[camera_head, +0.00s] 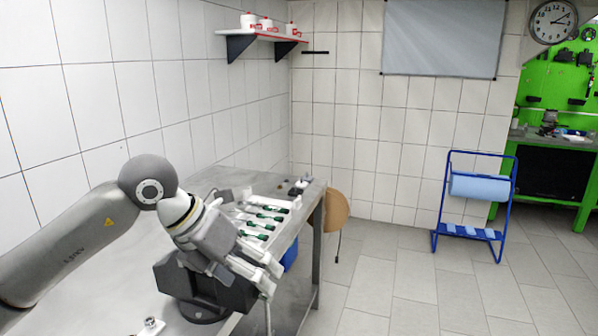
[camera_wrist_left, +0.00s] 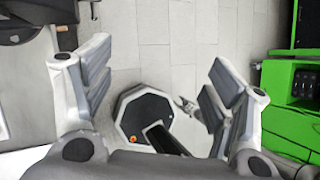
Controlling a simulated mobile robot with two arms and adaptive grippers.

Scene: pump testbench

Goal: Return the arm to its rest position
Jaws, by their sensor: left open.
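My left arm comes in from the left in the head view, and its left gripper (camera_head: 268,278) is over the front part of the metal bench (camera_head: 262,180). It points down and to the right, with nothing in its fingers. In the left wrist view the two fingers of the left gripper (camera_wrist_left: 153,88) stand wide apart, with only floor and an octagonal dark-topped body between and beyond them. The arm and gripper hide part of the bench. My right gripper does not show in the head view.
A dark grey fixture (camera_head: 190,282) stands on the bench close below the gripper. Green-and-white tools (camera_head: 260,215) lie behind it. A wall shelf (camera_head: 262,36) holds white containers. A blue roll stand (camera_head: 478,188) is at the right. The tiled floor between is clear.

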